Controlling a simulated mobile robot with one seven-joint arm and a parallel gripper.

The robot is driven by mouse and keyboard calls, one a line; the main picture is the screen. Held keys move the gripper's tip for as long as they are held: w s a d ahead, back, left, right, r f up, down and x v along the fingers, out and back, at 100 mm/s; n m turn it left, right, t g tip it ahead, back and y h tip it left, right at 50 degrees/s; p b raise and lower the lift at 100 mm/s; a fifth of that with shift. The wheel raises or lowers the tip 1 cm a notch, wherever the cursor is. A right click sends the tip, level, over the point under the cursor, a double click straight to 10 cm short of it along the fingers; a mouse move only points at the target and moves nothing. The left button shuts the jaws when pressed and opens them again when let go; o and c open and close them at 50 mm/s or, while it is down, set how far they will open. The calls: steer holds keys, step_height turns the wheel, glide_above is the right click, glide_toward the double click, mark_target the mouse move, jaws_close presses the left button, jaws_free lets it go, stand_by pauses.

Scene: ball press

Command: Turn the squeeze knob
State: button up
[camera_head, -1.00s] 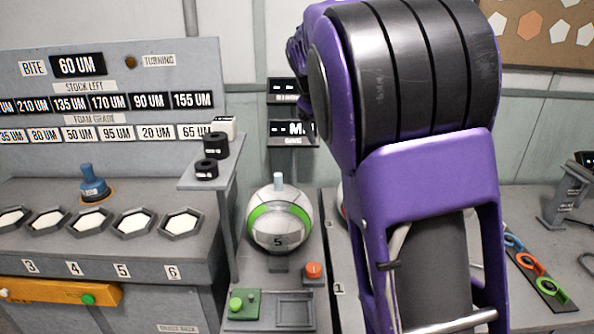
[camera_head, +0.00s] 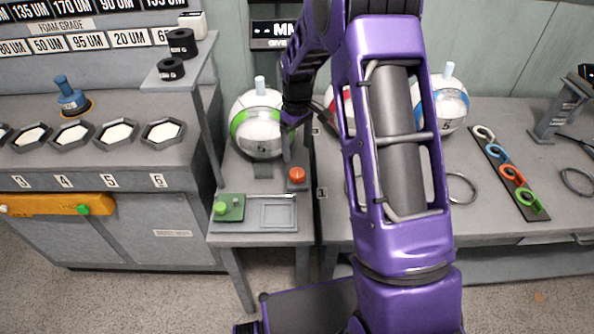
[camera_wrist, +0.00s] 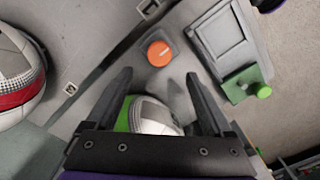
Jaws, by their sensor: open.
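No label marks a squeeze knob, so I cannot tell which control it is. A round orange knob or button (camera_head: 297,174) sits on the small grey stand, right of the green-banded ball (camera_head: 257,128). The orange control also shows in the wrist view (camera_wrist: 159,53), beyond my fingertips and apart from them. A green block (camera_head: 232,208) with a round green knob (camera_head: 220,208) is at the stand's front left. A blue knob (camera_head: 71,97) stands on the left machine. My gripper (camera_wrist: 157,78) is open and empty above the stand, close to the ball; my arm partly hides it in the head view.
A grey shelf (camera_head: 187,62) with black rings stands left of the ball. A shallow tray (camera_head: 279,213) lies beside the green block. A red-banded ball (camera_wrist: 14,75) and a blue-banded ball (camera_head: 450,105) are on the right bench, with coloured rings on a dark strip (camera_head: 512,178).

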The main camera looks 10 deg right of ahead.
mark_target(297, 172)
step_height(297, 172, down, 10)
steer(key=shift+r+b, duration=0.15)
steer(key=shift+b, duration=0.15)
steer(key=shift+c, duration=0.3)
jaws_close()
steer(key=m+b, duration=0.1)
steer(key=m, duration=0.2)
steer(key=shift+m, duration=0.4)
steer(key=m, duration=0.3)
steer(key=shift+m+b, duration=0.3)
steer(key=m, duration=0.6)
steer(key=shift+m, duration=0.3)
